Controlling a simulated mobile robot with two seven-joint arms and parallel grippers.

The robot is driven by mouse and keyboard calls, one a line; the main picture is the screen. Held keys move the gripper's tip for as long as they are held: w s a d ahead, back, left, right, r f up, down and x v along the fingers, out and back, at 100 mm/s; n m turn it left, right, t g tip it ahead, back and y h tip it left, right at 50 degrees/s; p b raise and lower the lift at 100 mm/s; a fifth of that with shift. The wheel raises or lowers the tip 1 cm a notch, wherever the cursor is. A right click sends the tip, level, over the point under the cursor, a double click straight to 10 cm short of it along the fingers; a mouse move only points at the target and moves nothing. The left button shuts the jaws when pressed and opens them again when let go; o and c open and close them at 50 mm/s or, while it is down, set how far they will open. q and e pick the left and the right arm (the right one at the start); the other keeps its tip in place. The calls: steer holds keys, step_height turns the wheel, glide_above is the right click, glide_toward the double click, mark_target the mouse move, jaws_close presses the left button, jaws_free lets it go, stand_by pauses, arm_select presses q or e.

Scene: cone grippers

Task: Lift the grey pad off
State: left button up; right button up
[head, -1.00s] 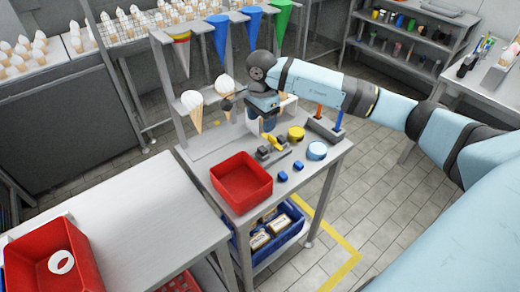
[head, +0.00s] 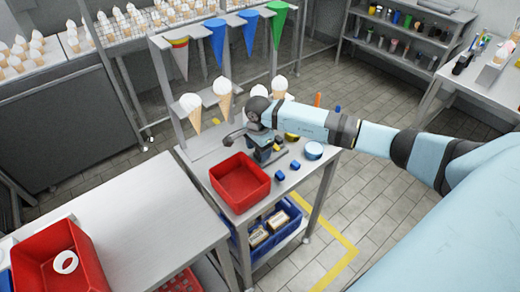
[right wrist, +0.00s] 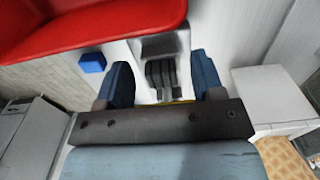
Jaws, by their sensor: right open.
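The grey pad (right wrist: 160,75) shows in the right wrist view as a dark grey ridged piece on a paler grey base. It lies between the two blue fingers of my right gripper (right wrist: 160,63), which are open with a gap on each side of it. In the head view my right gripper (head: 267,156) is low over the small table, just right of the red bin, and mostly hides the pad. I cannot tell whether the fingers touch the base. My left gripper is not in view.
The red bin (head: 240,168) stands close left of the gripper. Cones (head: 223,100) hang in a rack behind. A blue crate (head: 275,238) is on the lower shelf.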

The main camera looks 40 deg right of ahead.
steer(key=c, duration=1)
step_height(320, 180, up, 25)
steer(key=shift+b, duration=0.35)
stand_by(0.8)
steer(key=shift+a, duration=0.1)
